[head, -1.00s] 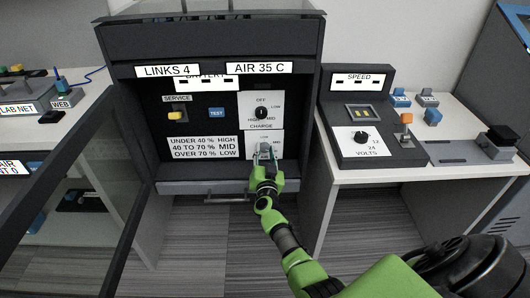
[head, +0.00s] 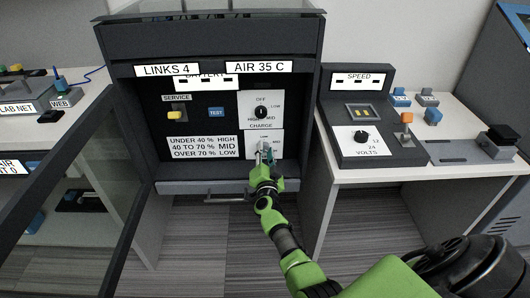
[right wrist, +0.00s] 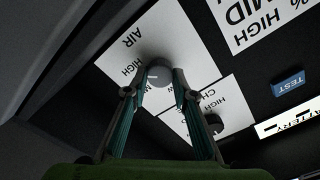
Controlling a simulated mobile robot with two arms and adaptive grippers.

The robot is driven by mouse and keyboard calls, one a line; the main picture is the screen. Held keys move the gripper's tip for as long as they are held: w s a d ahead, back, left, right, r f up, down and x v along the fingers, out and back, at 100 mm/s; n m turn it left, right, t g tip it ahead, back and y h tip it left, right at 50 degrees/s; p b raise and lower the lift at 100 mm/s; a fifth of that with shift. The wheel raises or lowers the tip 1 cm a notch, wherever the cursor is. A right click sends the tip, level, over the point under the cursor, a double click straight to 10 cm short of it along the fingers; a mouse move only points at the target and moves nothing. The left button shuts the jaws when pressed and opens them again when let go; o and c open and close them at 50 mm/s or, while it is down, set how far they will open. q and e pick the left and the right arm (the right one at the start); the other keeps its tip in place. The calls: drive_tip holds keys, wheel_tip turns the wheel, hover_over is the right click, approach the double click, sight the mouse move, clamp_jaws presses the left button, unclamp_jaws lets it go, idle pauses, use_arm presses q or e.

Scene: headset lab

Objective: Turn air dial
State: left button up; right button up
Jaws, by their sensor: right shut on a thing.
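The air dial (right wrist: 159,74) is a grey round knob on a white plate reading AIR, with HIGH and other partly covered labels. My right gripper (right wrist: 157,92) is shut on the air dial, one finger on each side. In the head view my right gripper (head: 265,155) reaches up to the lower white plate (head: 277,139) and hides most of the dial, so its exact setting is hard to read. The display above reads AIR 35 C (head: 257,67). My left gripper is not in view.
The charge dial (head: 261,113) sits just above, close to my fingers. A yellow service switch (head: 178,115) and a blue TEST button (head: 216,113) are to its left. An open cabinet door (head: 95,200) stands at left, and a speed console (head: 365,140) at right.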

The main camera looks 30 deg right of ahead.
drive_tip(key=shift+f+m, duration=0.1)
drive_tip(key=shift+m, duration=0.4)
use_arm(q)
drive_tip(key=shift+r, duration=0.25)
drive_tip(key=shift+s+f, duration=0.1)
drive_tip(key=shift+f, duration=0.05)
use_arm(e)
drive_tip(key=shift+m, duration=0.4)
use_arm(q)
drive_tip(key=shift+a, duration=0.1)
use_arm(e)
drive_tip(key=o, duration=1.1)
drive_tip(key=v, duration=0.7)
drive_tip(key=shift+s+a, duration=0.15)
drive_tip(key=shift+s, duration=0.1)
